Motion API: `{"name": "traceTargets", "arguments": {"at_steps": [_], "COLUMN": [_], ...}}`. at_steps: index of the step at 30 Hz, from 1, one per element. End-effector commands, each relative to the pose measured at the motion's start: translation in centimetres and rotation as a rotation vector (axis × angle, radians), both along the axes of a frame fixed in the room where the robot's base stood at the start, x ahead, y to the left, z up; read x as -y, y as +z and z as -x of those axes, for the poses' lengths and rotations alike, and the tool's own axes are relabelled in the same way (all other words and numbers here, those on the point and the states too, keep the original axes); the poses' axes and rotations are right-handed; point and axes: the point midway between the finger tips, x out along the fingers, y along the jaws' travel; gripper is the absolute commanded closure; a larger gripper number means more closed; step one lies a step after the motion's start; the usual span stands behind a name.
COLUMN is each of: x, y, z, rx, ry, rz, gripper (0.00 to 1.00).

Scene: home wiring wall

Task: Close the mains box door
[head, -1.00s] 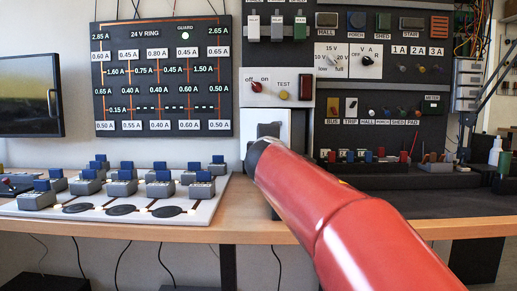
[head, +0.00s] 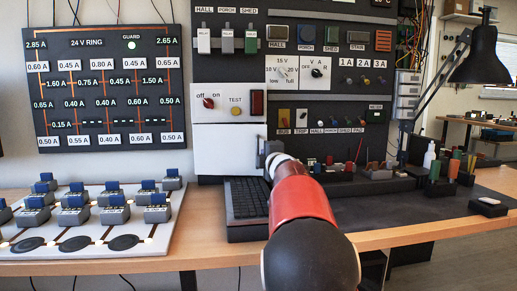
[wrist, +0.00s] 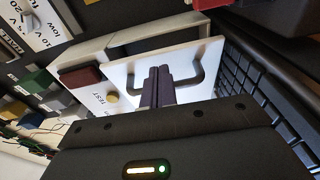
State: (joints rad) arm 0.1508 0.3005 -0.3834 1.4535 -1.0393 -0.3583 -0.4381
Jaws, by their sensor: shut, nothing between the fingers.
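The mains box (head: 205,105) is a white unit on the wall with an off/on knob, a yellow test button and a dark red block. Its white door (head: 222,150) is below these controls. In the wrist view the door (wrist: 125,75) carries a dark bar handle (wrist: 197,78), and its edge looks to stand a little out from the box; I cannot tell how wide the gap is. My gripper (head: 270,150) is at the door's right side, hiding part of it. In the wrist view its fingers (wrist: 157,75) are together, empty, close to the handle; contact is unclear.
A dark keyboard-like unit (head: 245,205) stands on the bench below the door. A white board with several grey-and-blue blocks (head: 75,215) lies to the left. Small coloured parts stand at the right, beside a black lamp (head: 475,55).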

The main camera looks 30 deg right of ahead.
Motion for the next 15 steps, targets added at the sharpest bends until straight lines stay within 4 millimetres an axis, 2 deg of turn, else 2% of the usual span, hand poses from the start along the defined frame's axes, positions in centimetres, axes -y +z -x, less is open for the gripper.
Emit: {"name": "traceTargets", "arguments": {"at_steps": [6,15], "x": [1.6,2.4], "y": [0.2,0.0], "z": [-2.1,-3.1], "rx": [-0.001,0.0], "ry": [-0.001,-0.001], "rz": [0.001,0.0], "gripper": [1.0,1.0]}}
